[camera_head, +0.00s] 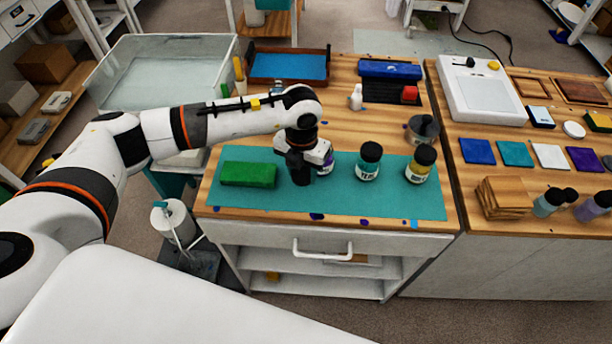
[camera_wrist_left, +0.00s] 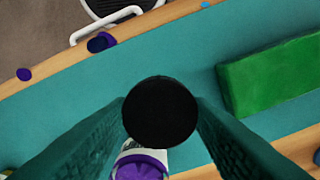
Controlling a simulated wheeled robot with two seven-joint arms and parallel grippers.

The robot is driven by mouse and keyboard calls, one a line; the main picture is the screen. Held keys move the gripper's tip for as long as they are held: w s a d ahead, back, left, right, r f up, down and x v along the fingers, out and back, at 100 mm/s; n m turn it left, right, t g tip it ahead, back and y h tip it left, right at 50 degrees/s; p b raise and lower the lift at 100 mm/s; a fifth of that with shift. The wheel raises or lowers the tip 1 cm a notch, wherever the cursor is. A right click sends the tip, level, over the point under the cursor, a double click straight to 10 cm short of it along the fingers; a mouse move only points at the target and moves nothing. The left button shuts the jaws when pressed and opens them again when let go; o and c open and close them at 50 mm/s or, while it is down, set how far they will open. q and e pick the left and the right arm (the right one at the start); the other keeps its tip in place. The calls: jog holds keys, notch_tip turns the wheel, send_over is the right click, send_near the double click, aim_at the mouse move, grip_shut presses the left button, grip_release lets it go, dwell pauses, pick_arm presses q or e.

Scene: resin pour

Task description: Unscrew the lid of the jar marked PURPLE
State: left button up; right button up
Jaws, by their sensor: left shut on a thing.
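My left gripper (camera_head: 301,176) is over the left part of the teal mat (camera_head: 275,205), between a green block and the jar. In the left wrist view its fingers are shut on a round black lid (camera_wrist_left: 160,110). The jar with the purple contents (camera_wrist_left: 140,168) stands below, beside the lid and apart from it. Its top looks open, with purple inside a pale rim. In the head view this jar (camera_head: 327,165) is mostly hidden behind the gripper; its marking cannot be read. My right gripper is out of view.
The green block (camera_head: 248,174) lies left of the gripper. The front of the mat is clear.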

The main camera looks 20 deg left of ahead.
aim_at(302, 188)
pick_arm(q)
notch_tip(302, 188, down, 4)
jog(key=shift+r+p, duration=0.2)
jog(key=shift+p, duration=0.25)
jog(key=shift+f, duration=0.3)
jog(key=shift+f, duration=0.1)
jog(key=shift+f+b, duration=0.2)
jog(key=shift+b, duration=0.1)
jog(key=o, duration=1.1)
jog(key=shift+r, duration=0.1)
